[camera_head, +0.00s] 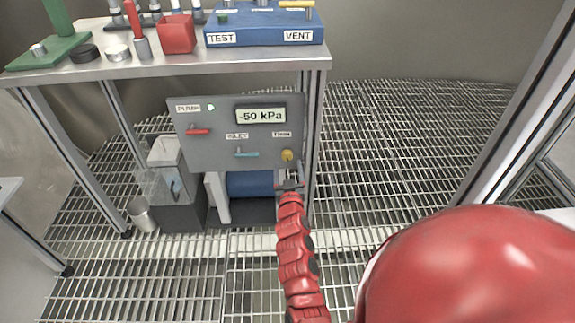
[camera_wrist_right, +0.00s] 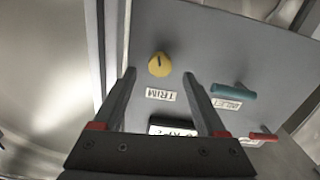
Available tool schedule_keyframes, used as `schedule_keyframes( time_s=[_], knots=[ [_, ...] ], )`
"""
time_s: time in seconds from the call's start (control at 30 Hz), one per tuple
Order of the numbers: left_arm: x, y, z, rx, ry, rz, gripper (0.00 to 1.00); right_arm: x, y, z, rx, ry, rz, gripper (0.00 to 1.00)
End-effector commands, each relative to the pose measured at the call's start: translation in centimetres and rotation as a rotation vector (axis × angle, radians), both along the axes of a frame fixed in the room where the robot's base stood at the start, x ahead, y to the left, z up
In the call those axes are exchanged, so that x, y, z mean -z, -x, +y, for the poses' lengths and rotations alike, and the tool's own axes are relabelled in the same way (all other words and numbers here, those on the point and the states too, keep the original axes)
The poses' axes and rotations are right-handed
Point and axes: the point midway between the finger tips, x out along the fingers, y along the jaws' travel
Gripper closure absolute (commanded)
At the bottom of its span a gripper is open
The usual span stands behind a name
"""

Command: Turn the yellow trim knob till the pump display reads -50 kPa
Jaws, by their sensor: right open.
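The yellow trim knob (camera_head: 287,155) sits at the lower right of the grey pump panel (camera_head: 215,158), above the bench's lower bay. The pump display (camera_head: 261,115) reads -50 kPa. In the right wrist view the knob (camera_wrist_right: 159,65) shows a dark pointer mark, and the TRIM label is upside down. My right gripper (camera_head: 290,184) is just below the knob in the head view. In the wrist view its two fingers (camera_wrist_right: 172,100) are spread apart with nothing between them, and the knob stands clear beyond the tips. My left gripper is out of view.
The panel also has a red lever (camera_head: 197,131) under the PUMP label and a teal INLET lever (camera_head: 246,154). The bench top (camera_head: 175,67) above holds a blue TEST/VENT block (camera_head: 262,28). Open grating floor lies right.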

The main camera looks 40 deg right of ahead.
Motion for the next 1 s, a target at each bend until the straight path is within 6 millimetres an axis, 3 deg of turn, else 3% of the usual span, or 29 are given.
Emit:
schedule_keyframes(
  time_s=[0.2,0.6,1.0],
  knots=[
    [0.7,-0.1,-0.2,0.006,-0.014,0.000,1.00,0.1,-2.2,-1.3,0.000,0.002,0.001,0.26],
    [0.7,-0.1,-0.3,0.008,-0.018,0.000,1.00,0.1,-2.6,-1.6,0.000,0.000,0.001,0.28],
    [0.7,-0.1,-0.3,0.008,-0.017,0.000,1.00,0.1,-2.6,-1.6,0.000,0.000,0.001,1.00]
  ],
)
